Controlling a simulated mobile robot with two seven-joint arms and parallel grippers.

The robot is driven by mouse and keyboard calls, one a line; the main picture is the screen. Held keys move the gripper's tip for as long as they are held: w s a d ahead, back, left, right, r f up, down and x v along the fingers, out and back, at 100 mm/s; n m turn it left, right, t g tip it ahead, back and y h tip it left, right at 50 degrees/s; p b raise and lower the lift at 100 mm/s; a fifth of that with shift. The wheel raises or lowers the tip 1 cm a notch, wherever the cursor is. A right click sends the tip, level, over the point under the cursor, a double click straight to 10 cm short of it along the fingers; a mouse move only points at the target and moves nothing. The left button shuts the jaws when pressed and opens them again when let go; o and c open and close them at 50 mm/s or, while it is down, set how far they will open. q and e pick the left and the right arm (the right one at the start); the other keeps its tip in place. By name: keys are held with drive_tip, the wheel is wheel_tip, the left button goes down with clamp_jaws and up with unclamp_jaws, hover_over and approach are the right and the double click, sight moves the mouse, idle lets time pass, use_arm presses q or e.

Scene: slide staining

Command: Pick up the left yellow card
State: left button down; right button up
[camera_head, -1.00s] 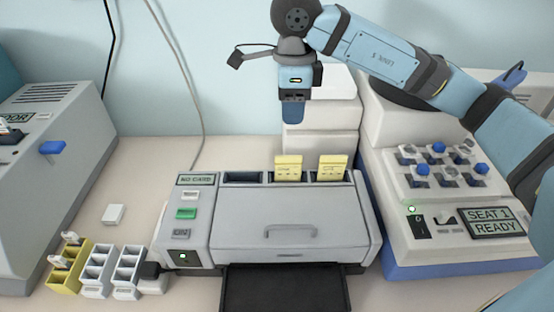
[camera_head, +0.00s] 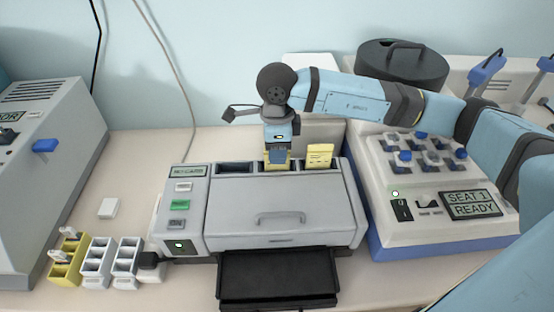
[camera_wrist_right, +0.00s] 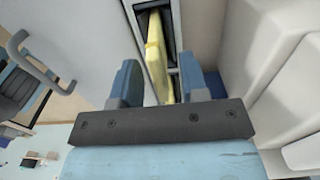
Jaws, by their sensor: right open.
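The left yellow card (camera_head: 268,167) stands upright in a slot at the back of the grey card machine (camera_head: 280,216). In the head view my right gripper (camera_head: 277,160) is directly over it, pointing down, and hides most of it. In the right wrist view the open fingers (camera_wrist_right: 160,84) are on either side of yellow card material (camera_wrist_right: 156,48); I cannot tell whether they touch it. The right yellow card (camera_head: 320,155) stands in the slot to the right, apart from the gripper. My left gripper is out of view.
A white device with blue knobs (camera_head: 422,197) stands close on the right under my right arm. Small yellow and white racks (camera_head: 97,262) are at the left front. A black tray (camera_head: 277,273) sticks out of the machine's front.

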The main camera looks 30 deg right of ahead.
drive_tip(key=shift+c, duration=0.4)
clamp_jaws()
drive_tip(key=shift+r, duration=0.1)
